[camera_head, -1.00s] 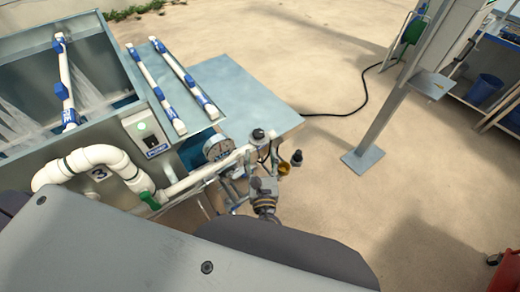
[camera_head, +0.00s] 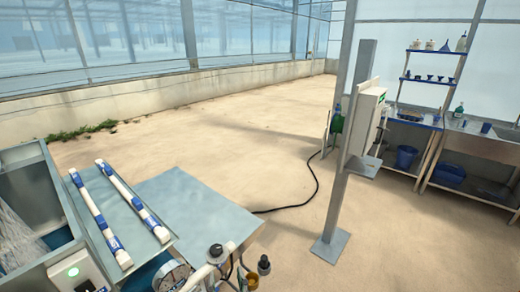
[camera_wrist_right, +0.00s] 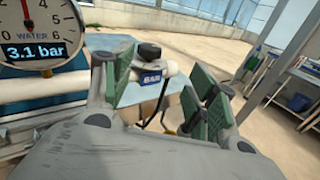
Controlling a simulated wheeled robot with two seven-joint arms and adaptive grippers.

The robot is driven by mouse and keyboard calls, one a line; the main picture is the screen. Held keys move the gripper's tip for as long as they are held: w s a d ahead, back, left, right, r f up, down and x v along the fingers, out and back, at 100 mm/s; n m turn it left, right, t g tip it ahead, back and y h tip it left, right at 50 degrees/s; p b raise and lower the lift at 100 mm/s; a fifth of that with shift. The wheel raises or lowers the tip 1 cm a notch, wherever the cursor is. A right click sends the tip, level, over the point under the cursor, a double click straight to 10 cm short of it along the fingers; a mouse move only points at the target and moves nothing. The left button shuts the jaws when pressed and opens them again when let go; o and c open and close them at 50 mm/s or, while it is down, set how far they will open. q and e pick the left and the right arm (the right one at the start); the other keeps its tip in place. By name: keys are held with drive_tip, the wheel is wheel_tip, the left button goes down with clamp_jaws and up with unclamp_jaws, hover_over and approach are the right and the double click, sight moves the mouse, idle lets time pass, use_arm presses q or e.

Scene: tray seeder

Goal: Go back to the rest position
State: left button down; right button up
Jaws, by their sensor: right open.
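My right gripper (camera_wrist_right: 160,98) shows in the right wrist view, with its green-padded fingers spread apart and nothing held between them. Beyond the gap is a pressure regulator (camera_wrist_right: 150,70) with a black knob and a blue label. The regulator also shows at the bottom of the head view (camera_head: 217,252). I cannot make out the right gripper clearly in the head view. My left gripper is in neither view.
A water gauge (camera_wrist_right: 38,25) reading 3.1 bar stands left of the gripper. The seeder's grey table (camera_head: 195,205) lies beyond the regulator. A steel post (camera_head: 340,160) stands right, with a black cable on the floor. Shelves and benches are farther right; open floor lies beyond.

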drive_tip(key=w+d+f+m+g+h, duration=0.2)
drive_tip(key=d+m+g+h, duration=0.1)
drive_tip(key=d+m, duration=0.55)
drive_tip(key=w+d+f+m+g+h, duration=0.1)
drive_tip(key=d+f+m+g+h, duration=0.15)
drive_tip(key=d+m, duration=0.55)
drive_tip(key=s+d+f+m+g, duration=0.2)
drive_tip(key=s+d+m+g, duration=0.2)
drive_tip(key=s+d+m, duration=0.5)
drive_tip(key=s+d+f+m+g, duration=0.4)
drive_tip(key=d+m, duration=0.3)
drive_tip(key=m, duration=0.4)
drive_tip(key=s+f+g, duration=0.1)
drive_tip(key=s+f, duration=0.2)
drive_tip(key=f, duration=2.8)
drive_tip(key=s+d+f, duration=0.2)
drive_tip(key=s+f, duration=0.8)
drive_tip(key=s, duration=0.1)
drive_tip(key=s+d+f+g, duration=0.1)
drive_tip(key=s+d+f, duration=0.1)
drive_tip(key=s+f, duration=0.8)
drive_tip(key=shift+s+f, duration=0.15)
drive_tip(key=shift+s, duration=0.6)
drive_tip(key=shift+n, duration=0.35)
